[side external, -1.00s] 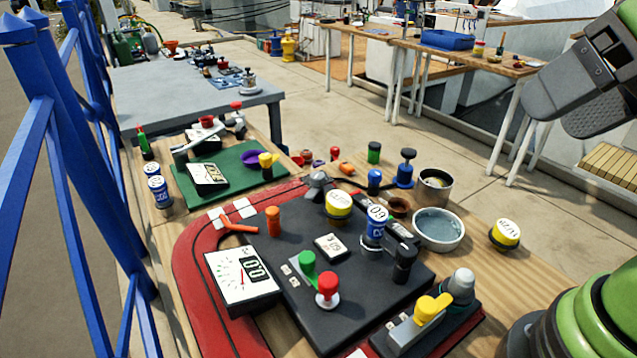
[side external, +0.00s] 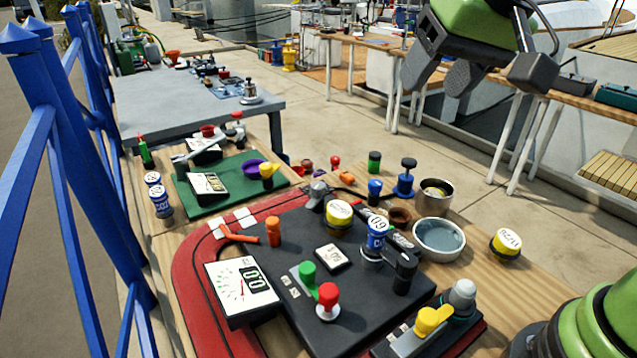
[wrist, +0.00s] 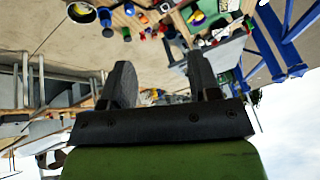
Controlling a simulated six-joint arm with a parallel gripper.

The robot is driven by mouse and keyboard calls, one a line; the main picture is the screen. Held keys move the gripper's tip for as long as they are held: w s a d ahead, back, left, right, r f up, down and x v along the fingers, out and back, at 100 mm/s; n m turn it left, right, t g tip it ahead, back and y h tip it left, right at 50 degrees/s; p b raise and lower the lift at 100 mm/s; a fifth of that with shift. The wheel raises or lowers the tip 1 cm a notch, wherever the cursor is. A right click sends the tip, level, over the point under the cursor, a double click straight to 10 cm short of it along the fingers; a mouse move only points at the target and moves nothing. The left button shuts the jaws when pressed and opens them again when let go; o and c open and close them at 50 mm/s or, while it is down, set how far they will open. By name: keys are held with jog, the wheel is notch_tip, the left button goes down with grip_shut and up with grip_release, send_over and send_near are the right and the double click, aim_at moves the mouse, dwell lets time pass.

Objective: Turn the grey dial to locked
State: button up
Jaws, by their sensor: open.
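A grey knob (side external: 317,195) stands at the back edge of the black panel (side external: 345,290) in the side view. Another grey rounded knob (side external: 462,296) stands beside a yellow lever at the lower right. I cannot tell for certain which is the dial, and no locked mark is readable. My gripper (side external: 438,82) is high at the upper right, well above and apart from the bench. In the wrist view my gripper (wrist: 160,82) shows two dark fingers spread apart with nothing between them.
Blue railings (side external: 75,150) run along the left.

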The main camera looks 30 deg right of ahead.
jog(key=w+a+f+h, duration=0.1)
jog(key=w+a+f, duration=0.2)
jog(key=w+f, duration=0.55)
jog(key=n+g, duration=0.1)
send_near(318, 185)
jog(key=shift+h, duration=0.4)
jog(key=x, duration=0.9)
jog(key=shift+a+f, duration=0.2)
jog(key=shift+a, duration=0.15)
jog(key=c, duration=0.9)
